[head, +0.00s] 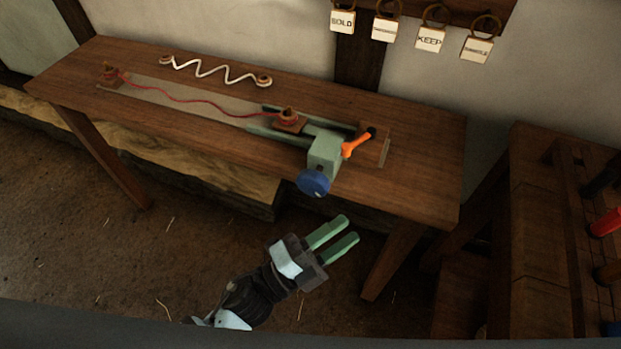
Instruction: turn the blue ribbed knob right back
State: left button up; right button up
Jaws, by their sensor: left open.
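The blue ribbed knob (314,182) is on the near side of a pale green block (325,152), at the front edge of the wooden table (420,190). An orange lever (357,144) sticks out to the right of the block. A red cord (190,100) runs loosely along a grey strip between two wooden posts; the right post (288,119) stands on a slide by the green block. My left gripper (340,230) is below and slightly right of the knob, in front of the table. Its two green fingers are apart, with nothing between them. My right gripper is not in view.
A white zigzag cord (215,70) lies at the table's back. Tags (430,38) hang on the wall, one reading KEEP. A wooden rack (545,220) with coloured handles, one red (606,222), stands at right. The floor before the table is open.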

pick_arm(q)
jog(key=s+d+r+m+g+h, duration=0.1)
jog(key=d+r+m+g+h, duration=0.35)
jog(key=m+g, duration=0.75)
jog(key=r+m+y+p, duration=0.2)
jog(key=m+y, duration=1.7)
jog(key=y, duration=0.4)
send_over(310, 182)
jog(key=w, duration=0.1)
jog(key=shift+w+f, duration=0.2)
jog(key=shift+f, duration=3.95)
grip_shut()
